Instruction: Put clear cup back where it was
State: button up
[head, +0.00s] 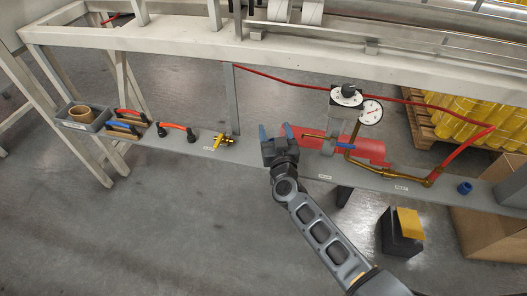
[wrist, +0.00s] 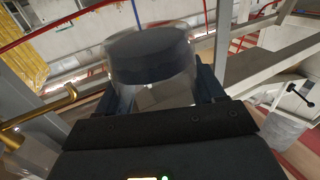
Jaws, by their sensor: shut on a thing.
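My gripper (head: 276,132) is shut on the clear cup (wrist: 152,70), shown in the wrist view between the two fingers. The cup is see-through with a dark round part at its far end. In the head view the cup can hardly be made out between the blue fingertips. The gripper is above the narrow grey shelf, to the left of the gauge unit (head: 347,97) with its black knob and round dials, and apart from it. Where the cup was cannot be told from these frames.
A brass valve (head: 223,141), red-handled tool (head: 178,127) and grey bin (head: 83,118) are left on the shelf (head: 250,153). A white beam (head: 270,50) runs above.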

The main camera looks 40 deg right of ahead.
jog(key=w+r, duration=0.2)
jog(key=w, duration=0.4)
notch_tip(320, 180, down, 9)
jog(key=b, duration=0.6)
jog(key=shift+a+f, duration=0.15)
jog(key=shift+f, duration=0.05)
jog(key=shift+f, duration=0.2)
jog(key=o, duration=1.1)
jog(key=shift+c, duration=0.2)
